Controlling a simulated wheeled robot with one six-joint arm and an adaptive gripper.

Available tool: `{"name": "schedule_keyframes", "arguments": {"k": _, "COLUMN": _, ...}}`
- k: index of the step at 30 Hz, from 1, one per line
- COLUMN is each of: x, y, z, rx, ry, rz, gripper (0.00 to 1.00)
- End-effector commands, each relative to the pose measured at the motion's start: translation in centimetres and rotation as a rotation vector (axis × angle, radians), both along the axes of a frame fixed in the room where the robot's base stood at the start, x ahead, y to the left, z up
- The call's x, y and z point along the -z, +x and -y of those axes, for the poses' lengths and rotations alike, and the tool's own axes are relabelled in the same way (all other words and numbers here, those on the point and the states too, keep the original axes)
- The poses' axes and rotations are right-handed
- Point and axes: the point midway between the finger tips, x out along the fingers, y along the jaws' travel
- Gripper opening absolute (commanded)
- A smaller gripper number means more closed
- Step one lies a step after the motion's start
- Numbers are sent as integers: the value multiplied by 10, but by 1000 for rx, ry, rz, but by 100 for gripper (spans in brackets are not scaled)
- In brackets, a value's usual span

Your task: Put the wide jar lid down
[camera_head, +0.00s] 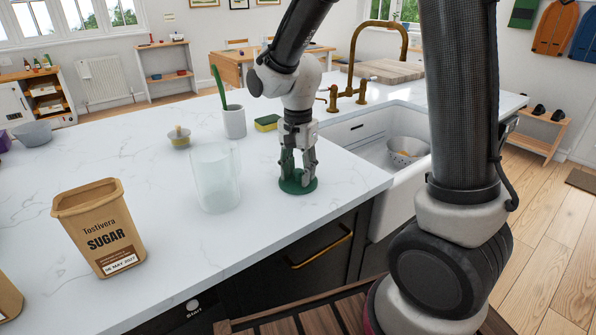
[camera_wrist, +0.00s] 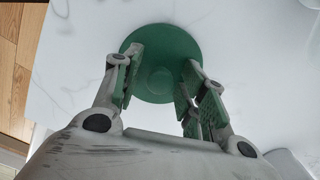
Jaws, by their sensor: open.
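The wide jar lid is a round green disc (camera_head: 299,187) with a raised knob in its middle. It lies flat on the white marble countertop (camera_head: 200,262), close to the counter's front edge and left of the sink. In the wrist view the lid (camera_wrist: 160,50) is below and ahead of the fingers. My gripper (camera_head: 298,172) points down right over the lid. In the wrist view my gripper (camera_wrist: 158,85) is open, with its green-padded fingers spread on either side of the knob and a gap to it.
A clear glass jar (camera_head: 215,178) stands left of my gripper. Behind are a white cup (camera_head: 233,122), a small bowl (camera_head: 179,138) and a sponge (camera_head: 267,123). The sink (camera_head: 372,150) with a colander (camera_head: 407,149) lies right.

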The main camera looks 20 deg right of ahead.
Motion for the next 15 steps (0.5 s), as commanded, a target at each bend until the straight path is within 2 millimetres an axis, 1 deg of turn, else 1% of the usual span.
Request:
{"name": "schedule_keyframes", "arguments": {"k": 2, "x": -8, "y": 1, "z": 0, "rx": 0, "ry": 2, "rz": 4, "gripper": 42}}
{"name": "schedule_keyframes", "arguments": {"k": 5, "x": -25, "y": 1, "z": -1, "rx": 0, "ry": 3, "rz": 7, "gripper": 42}}
{"name": "schedule_keyframes", "arguments": {"k": 12, "x": -80, "y": 1, "z": 0, "rx": 0, "ry": 3, "rz": 7, "gripper": 42}}
{"name": "schedule_keyframes", "arguments": {"k": 15, "x": -98, "y": 1, "z": 0, "rx": 0, "ry": 2, "rz": 5, "gripper": 42}}
